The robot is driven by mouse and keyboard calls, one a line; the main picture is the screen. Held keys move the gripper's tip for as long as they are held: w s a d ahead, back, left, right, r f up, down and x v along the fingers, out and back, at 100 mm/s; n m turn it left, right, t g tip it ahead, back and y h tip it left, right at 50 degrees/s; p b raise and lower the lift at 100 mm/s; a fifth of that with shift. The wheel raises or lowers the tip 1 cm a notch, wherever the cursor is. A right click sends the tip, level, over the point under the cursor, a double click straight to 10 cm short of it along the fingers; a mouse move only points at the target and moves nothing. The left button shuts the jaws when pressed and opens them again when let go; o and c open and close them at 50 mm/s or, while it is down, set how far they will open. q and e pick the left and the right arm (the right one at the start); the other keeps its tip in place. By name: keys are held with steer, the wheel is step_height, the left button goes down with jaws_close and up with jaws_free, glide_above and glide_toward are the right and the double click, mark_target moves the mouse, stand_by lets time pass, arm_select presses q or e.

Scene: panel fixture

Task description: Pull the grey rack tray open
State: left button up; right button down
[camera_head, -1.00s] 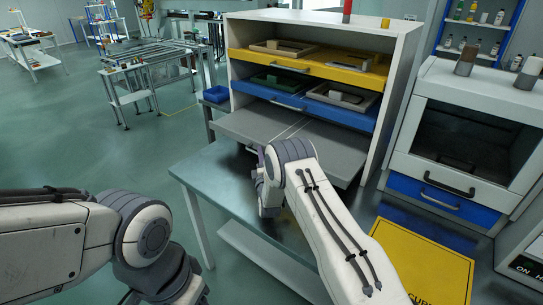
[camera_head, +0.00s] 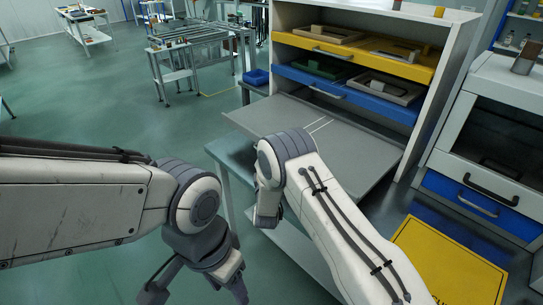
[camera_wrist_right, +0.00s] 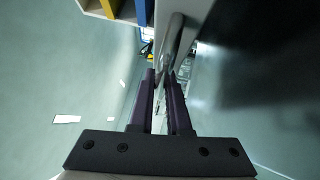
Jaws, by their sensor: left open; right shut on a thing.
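The grey rack tray (camera_head: 365,150) is slid well out of the rack, below the blue tray, and juts toward me. Its top is flat, with thin pale lines. In the right wrist view, my right gripper (camera_wrist_right: 165,78) is shut on the tray's bar handle (camera_wrist_right: 173,38) at the front edge. In the head view, my right arm's wrist hides that handle and the fingers. My left gripper (camera_head: 198,286) is open and empty at the lower left, apart from the tray, with its fingers pointing down.
The rack (camera_head: 452,75) also holds a yellow tray (camera_head: 395,65) and a blue tray (camera_head: 345,93), both with items. A cabinet with a blue drawer (camera_head: 470,205) stands right. A yellow panel (camera_head: 445,260) lies front right. Open green floor (camera_head: 100,110) is left.

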steer(key=shift+a, duration=0.3)
steer(key=c, duration=0.9)
jaws_free()
steer(key=shift+w, duration=0.15)
steer(key=shift+d, duration=0.15)
steer(key=s+a+f+b, duration=0.1)
steer(key=s, duration=0.9)
steer(key=shift+s+f+b, duration=0.2)
steer(key=shift+b, duration=0.2)
steer(key=shift+a, duration=0.1)
